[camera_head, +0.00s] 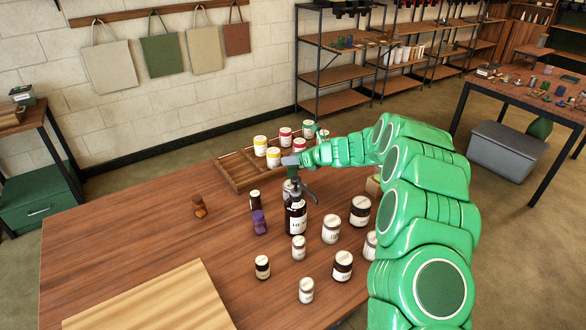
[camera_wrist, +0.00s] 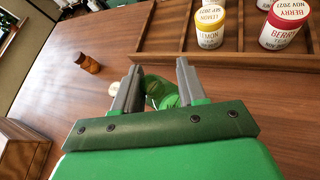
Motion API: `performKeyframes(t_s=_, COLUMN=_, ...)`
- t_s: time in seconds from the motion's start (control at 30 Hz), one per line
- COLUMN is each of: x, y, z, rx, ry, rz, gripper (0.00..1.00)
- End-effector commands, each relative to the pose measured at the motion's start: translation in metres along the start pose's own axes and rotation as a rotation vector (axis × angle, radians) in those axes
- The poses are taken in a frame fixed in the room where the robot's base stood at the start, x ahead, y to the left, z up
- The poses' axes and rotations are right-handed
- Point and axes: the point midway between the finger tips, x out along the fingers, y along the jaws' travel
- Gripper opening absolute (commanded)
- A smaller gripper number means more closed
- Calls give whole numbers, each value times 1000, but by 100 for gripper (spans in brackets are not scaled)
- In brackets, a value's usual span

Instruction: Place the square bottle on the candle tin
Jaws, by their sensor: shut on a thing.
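My gripper (camera_head: 291,162) is shut on a green item, seen in the wrist view (camera_wrist: 160,92) between the two grey fingers; it is probably the square bottle, but its shape is mostly hidden. In the head view a dark green part (camera_head: 292,173) shows just below the fingers. A small pale item (camera_head: 287,187) shows under it, partly behind the pump bottle (camera_head: 296,217). I cannot tell whether this is the candle tin, or whether the held item touches it.
The dark pump bottle stands close in front of my gripper. A purple bottle (camera_head: 260,222), a brown bottle (camera_head: 255,200) and several labelled jars (camera_head: 331,229) stand around it. A wooden tray (camera_head: 233,173) with jars lies behind.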

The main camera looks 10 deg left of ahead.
Motion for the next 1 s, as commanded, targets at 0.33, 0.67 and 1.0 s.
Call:
performKeyframes(t_s=0.33, x=15, y=-6, z=-31, rx=2, ry=0, rz=0, gripper=0)
performKeyframes(t_s=0.67, x=17, y=-7, z=-33, rx=0, ry=0, rz=0, gripper=0)
performKeyframes(t_s=1.0, x=17, y=-7, z=-34, rx=0, ry=0, rz=0, gripper=67)
